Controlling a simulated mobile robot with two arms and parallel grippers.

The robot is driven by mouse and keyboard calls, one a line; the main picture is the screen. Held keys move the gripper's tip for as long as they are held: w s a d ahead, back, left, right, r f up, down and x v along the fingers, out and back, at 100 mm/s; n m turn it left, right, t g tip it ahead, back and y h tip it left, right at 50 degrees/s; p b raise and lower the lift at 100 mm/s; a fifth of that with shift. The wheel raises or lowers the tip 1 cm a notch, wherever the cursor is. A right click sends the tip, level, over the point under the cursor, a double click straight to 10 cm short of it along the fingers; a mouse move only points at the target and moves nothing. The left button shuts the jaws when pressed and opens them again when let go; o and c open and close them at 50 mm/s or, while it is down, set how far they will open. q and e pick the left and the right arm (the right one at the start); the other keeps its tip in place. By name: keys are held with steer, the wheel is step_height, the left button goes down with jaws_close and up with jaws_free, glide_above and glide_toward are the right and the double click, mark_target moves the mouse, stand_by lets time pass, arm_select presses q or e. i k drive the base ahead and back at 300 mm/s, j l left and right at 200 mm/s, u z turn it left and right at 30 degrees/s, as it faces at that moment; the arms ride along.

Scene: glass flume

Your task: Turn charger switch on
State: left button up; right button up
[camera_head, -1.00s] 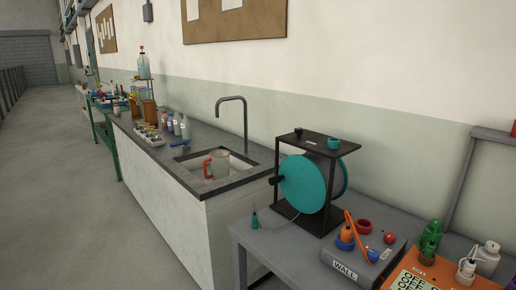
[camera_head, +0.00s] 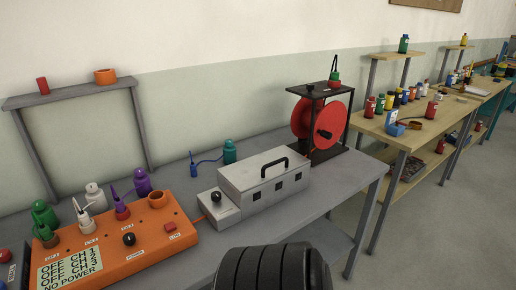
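An orange box (camera_head: 130,245) sits on the grey bench. Its slanted display (camera_head: 70,268) reads OFF for CH 1, CH 2 and CH 3, and NO POWER. On its top are a black knob (camera_head: 128,239) with a small label and a red button (camera_head: 170,226). To its right is a small grey box (camera_head: 216,207) with a black knob (camera_head: 216,196), beside a larger grey metal case (camera_head: 264,180) with a handle. No label reads "charger". Neither gripper shows.
A red reel (camera_head: 322,122) in a black frame stands behind the case. A grey shelf (camera_head: 75,90) is at the left. A wooden bench (camera_head: 420,132) stands beyond a gap. A dark ribbed shape covers the bench's front edge.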

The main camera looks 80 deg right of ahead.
mark_target(215, 196)
steer(key=z, duration=2.6)
